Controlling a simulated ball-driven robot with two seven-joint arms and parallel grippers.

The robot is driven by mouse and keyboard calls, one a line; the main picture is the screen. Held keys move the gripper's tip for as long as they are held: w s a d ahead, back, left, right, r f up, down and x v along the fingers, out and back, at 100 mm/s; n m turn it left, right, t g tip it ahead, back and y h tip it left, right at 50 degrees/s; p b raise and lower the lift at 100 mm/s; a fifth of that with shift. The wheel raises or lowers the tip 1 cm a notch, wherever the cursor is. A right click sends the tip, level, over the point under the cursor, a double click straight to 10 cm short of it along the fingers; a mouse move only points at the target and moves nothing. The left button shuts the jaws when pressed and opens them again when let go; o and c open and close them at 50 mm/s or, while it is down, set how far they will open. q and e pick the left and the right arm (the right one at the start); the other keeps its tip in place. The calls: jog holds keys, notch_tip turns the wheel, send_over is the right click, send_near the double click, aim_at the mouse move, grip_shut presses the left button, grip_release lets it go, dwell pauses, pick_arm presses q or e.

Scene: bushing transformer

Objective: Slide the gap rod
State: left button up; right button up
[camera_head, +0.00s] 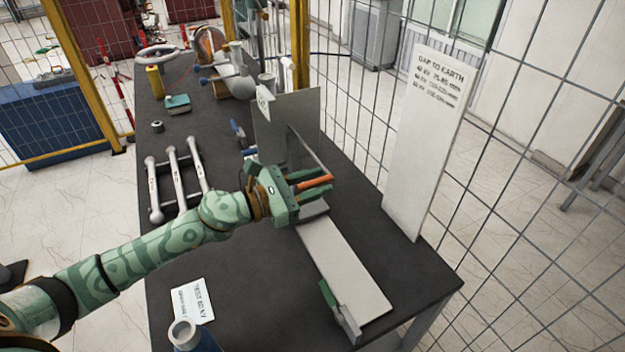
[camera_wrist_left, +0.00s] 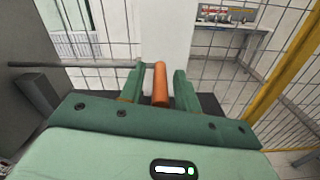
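My left gripper (camera_head: 309,183) reaches over the table from the left. Its green fingers stand on either side of an orange handle (camera_head: 318,182). In the left wrist view the orange handle (camera_wrist_left: 160,85) lies between the two fingertips (camera_wrist_left: 159,88), with what looks like a narrow gap on each side. A thin grey rod (camera_head: 308,148) runs from the upright grey plate (camera_head: 272,130) down toward the handle; it also shows in the left wrist view (camera_wrist_left: 85,64). Whether rod and handle are one piece is hard to tell. My right gripper is not in view.
A long pale base plate (camera_head: 345,262) extends below my gripper, with a green-and-grey block (camera_head: 340,312) at its near end. A white "gap to earth" board (camera_head: 425,135) stands at the right edge. A metal rack (camera_head: 177,180) and card (camera_head: 192,302) lie left.

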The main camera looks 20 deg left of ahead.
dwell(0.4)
pick_arm(q)
jog(key=shift+s+a+f, duration=0.1)
jog(key=shift+s+a, duration=0.15)
jog(key=shift+a, duration=0.05)
jog(key=b+v, duration=0.3)
jog(key=v, duration=1.2)
jog(key=shift+s+a, duration=0.2)
jog(key=shift+s, duration=0.05)
